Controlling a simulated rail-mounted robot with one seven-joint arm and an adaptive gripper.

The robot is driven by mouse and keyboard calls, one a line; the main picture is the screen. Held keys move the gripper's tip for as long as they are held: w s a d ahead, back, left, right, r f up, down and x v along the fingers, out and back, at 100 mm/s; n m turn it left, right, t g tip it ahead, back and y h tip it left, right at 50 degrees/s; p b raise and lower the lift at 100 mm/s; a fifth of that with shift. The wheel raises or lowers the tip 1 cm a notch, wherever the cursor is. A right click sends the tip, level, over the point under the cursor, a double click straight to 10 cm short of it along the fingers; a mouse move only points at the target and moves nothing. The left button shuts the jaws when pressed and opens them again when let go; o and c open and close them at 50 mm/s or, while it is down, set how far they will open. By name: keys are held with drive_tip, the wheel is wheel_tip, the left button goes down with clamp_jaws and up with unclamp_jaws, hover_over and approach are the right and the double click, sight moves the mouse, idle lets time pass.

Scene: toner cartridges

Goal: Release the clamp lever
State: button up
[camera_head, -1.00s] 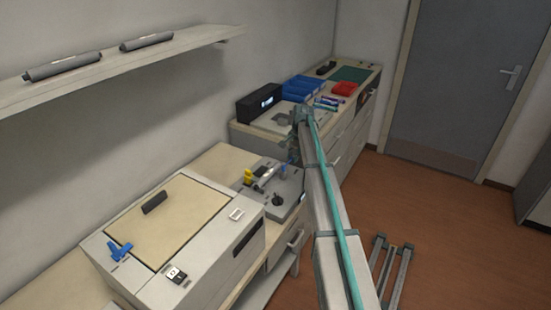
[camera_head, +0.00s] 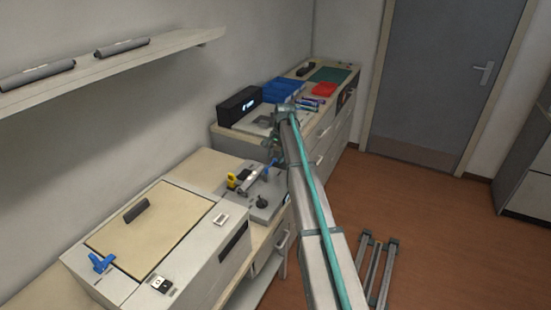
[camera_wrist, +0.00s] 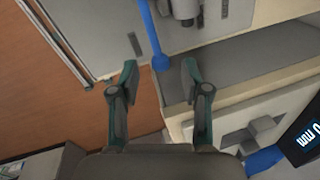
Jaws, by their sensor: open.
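A blue lever with a rounded end (camera_wrist: 160,62), which looks like the clamp lever, stands out from a grey fixture (camera_wrist: 110,22) in the wrist view. My gripper (camera_wrist: 159,70) is open, and the lever's end lies between its two fingertips in that picture. I cannot tell whether they touch it. In the head view the lever shows as a small blue piece (camera_head: 267,169) on the grey fixture (camera_head: 268,202), beside a yellow part (camera_head: 231,181). My gripper (camera_head: 274,155) is just above it there, partly hidden by my arm.
A white box-shaped machine with a beige lid (camera_head: 150,232) and a blue handle (camera_head: 102,262) stands at front left. A black display unit (camera_head: 240,107), blue bins (camera_head: 283,90) and a red bin (camera_head: 324,90) stand on the far cabinet.

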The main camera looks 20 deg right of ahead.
wheel_tip(320, 180, up, 10)
drive_tip(key=s+d, duration=0.1)
drive_tip(key=shift+s+r, duration=0.15)
drive_tip(key=shift+s, duration=0.25)
